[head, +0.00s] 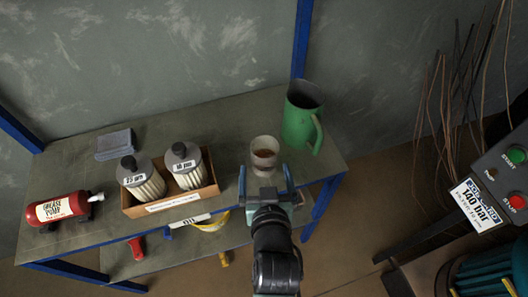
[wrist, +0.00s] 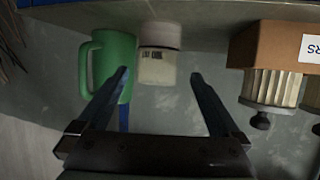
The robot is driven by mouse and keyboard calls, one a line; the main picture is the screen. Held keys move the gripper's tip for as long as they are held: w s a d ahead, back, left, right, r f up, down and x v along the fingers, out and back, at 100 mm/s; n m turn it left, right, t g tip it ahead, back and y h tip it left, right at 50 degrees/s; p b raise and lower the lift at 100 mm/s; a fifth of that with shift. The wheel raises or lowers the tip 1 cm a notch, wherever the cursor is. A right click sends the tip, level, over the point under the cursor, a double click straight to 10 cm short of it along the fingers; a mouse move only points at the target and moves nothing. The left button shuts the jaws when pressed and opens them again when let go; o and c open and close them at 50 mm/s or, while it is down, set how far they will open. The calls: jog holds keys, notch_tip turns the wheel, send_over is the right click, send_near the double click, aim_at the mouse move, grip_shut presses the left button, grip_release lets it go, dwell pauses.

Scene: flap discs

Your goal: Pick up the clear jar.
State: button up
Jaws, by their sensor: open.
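The clear jar (head: 264,150) stands upright on the grey bench near its front right part, with something brown inside. In the wrist view, which looks upside down, the jar (wrist: 158,68) has a pale body with small dark print. My gripper (head: 265,178) is open and empty, just in front of the jar on the near side. In the wrist view my gripper (wrist: 160,76) has its fingers spread wider than the jar, with the jar ahead and between their lines. I cannot tell whether the fingertips reach past its near side.
A green jug (head: 299,122) stands close behind and right of the jar, its handle facing front right. A cardboard box (head: 171,203) with two filters sits left. A blue post rises behind.

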aim_at(264, 146)
jog(key=x, duration=0.5)
jog(key=shift+b+x, duration=0.6)
jog(key=shift+x, duration=2.15)
jog(key=shift+d+r, duration=0.2)
jog(key=shift+r, duration=0.05)
jog(key=c, duration=1.4)
jog(key=shift+o, duration=0.2)
